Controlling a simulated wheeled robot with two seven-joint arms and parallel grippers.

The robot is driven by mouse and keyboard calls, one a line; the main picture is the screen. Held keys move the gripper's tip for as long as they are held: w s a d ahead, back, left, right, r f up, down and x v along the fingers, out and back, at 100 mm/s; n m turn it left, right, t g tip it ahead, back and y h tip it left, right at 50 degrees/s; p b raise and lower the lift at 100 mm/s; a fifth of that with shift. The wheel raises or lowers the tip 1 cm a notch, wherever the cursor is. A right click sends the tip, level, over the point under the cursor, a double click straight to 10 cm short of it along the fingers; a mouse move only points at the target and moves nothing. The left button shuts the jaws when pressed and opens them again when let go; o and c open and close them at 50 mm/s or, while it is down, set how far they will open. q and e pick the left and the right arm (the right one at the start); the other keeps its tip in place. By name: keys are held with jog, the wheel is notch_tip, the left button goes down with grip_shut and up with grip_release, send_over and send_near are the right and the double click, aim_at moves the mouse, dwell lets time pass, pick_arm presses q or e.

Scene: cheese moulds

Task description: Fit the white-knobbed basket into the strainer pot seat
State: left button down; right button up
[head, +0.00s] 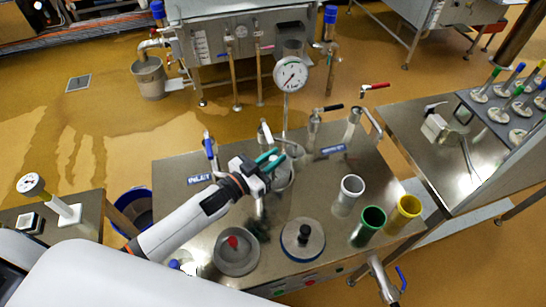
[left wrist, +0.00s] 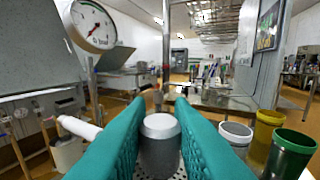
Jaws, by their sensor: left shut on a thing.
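My left gripper (head: 268,163) reaches in from the left, over the back middle of the steel table. In the left wrist view its teal fingers (left wrist: 160,125) are shut on a pale grey-white knob (left wrist: 160,133). Perforated metal shows below the knob, which I take to be the white-knobbed basket (left wrist: 148,172). In the head view a grey round body (head: 284,179) shows just under the fingers; I cannot tell whether it is the basket or the strainer pot seat. The fingers and wrist hide much of what lies below. My right gripper is not in view.
A grey cup (head: 348,192), a green cup (head: 369,226) and a yellow cup (head: 404,212) stand right. A dial gauge (head: 290,74) and several valves rise along the back.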

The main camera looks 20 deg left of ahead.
pick_arm(q)
jog(key=shift+f+b, duration=1.8)
jog(key=shift+f, duration=0.55)
jog(key=c, duration=1.2)
grip_release()
jog(key=shift+s, duration=0.1)
jog(key=shift+s+f, duration=0.1)
jog(key=shift+f, duration=0.05)
jog(key=shift+s+a, duration=0.25)
jog(key=shift+s, duration=0.1)
jog(key=shift+r+b+v, duration=0.15)
jog(key=shift+b+v, duration=0.45)
jog(key=shift+v, duration=2.1)
jog(key=shift+r+b+v, duration=0.15)
jog(key=shift+b+v, duration=0.45)
jog(key=shift+v, duration=2.15)
jog(key=shift+a, duration=0.1)
